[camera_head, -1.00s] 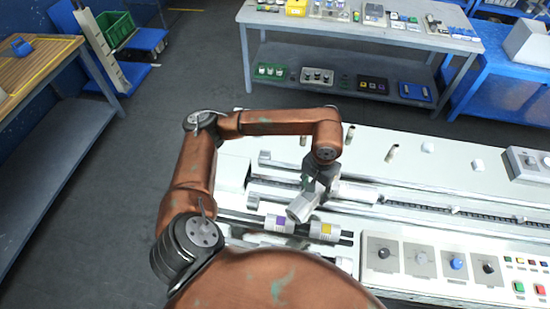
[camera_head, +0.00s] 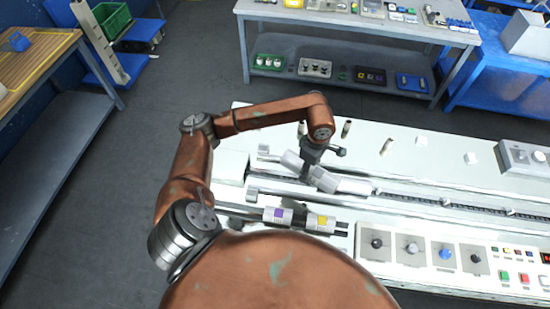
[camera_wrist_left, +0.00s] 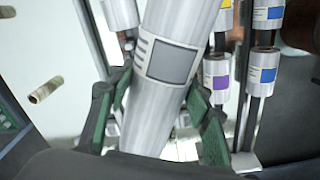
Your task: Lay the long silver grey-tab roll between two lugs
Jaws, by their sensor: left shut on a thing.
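My left gripper (camera_head: 312,165) is over the back part of the white machine. In the left wrist view its green-padded fingers (camera_wrist_left: 158,125) are shut around a long silver roll with a grey tab (camera_wrist_left: 172,62). The roll lies tilted across the fingers and runs out of the top of that view. I cannot make out for sure which parts are the two lugs. My right gripper is not in view.
Purple-tab (camera_head: 278,216) and yellow-tab (camera_head: 321,222) rolls lie on rails in front. Brown pegs (camera_head: 386,147) stand on the machine's back deck. A knob panel (camera_head: 411,248) is at front right. The deck at back right has free room.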

